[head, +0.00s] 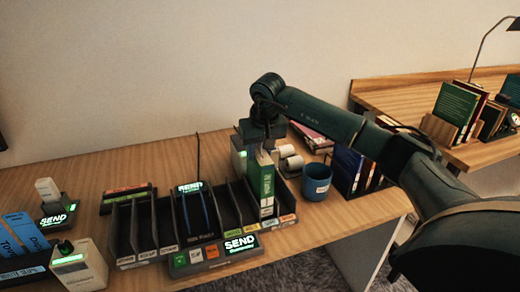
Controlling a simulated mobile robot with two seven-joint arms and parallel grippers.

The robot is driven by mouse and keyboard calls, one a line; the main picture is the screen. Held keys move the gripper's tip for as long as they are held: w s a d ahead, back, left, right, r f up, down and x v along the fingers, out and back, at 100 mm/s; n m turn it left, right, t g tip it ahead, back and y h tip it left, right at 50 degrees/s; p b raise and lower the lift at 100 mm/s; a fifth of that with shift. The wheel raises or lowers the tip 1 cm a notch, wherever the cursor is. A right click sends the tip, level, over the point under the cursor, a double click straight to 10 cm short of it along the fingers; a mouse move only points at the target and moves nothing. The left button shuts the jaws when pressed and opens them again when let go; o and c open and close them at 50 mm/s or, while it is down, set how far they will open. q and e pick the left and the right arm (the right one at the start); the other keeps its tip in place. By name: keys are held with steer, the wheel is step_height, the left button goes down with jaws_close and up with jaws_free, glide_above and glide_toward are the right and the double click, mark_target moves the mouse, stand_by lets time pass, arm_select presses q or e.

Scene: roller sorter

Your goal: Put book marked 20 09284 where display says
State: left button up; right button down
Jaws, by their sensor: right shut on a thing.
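My right gripper (262,146) reaches down from above and is shut on a green book (263,178). The book is upright, at the right end of a dark slotted rack (172,250). Its spine has a white label near the bottom, too small to read. Its lower end is at the rack's right-hand slots; I cannot tell whether it rests on the rack floor. A lit green display (241,243) reading SEND stands at the rack's front; its smaller line is unreadable. My left gripper is not in view.
A blue cup (316,181) stands right of the rack, with dark blue books (347,170) beyond it. White rolls (291,160) lie behind the cup. The table's back left is clear.

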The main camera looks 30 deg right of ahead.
steer(key=c, duration=1.2)
jaws_free()
steer(key=o, duration=0.3)
steer(key=d+v, duration=0.1)
steer(key=v, duration=1.2)
steer(key=shift+a, duration=0.5)
steer(key=shift+r, duration=0.1)
